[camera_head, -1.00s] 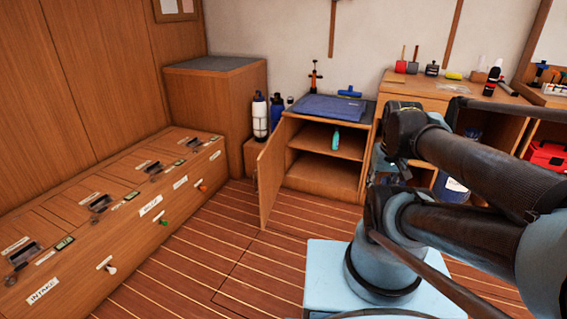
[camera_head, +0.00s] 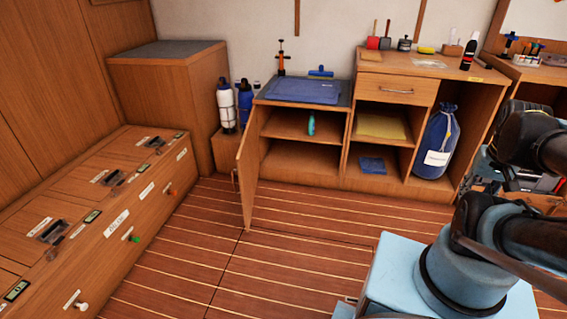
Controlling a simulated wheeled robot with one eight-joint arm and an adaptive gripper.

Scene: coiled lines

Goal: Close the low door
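The low door (camera_head: 247,178) is a wooden panel standing wide open on the left side of a low cabinet (camera_head: 300,190). It swings out toward me over the floor, and a small handle (camera_head: 235,178) shows on its left face. The cabinet inside is open to view, with one shelf (camera_head: 285,128) and a teal bottle (camera_head: 311,124) on it. My gripper is not in view. Only folded links of my arm show at the right edge, well apart from the door.
The plank floor (camera_head: 200,250) before the door is clear. A long low bench (camera_head: 110,225) with knobs runs along the left. Bottles (camera_head: 228,105) stand left of the cabinet. Open shelves with a blue bag (camera_head: 437,140) stand to its right.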

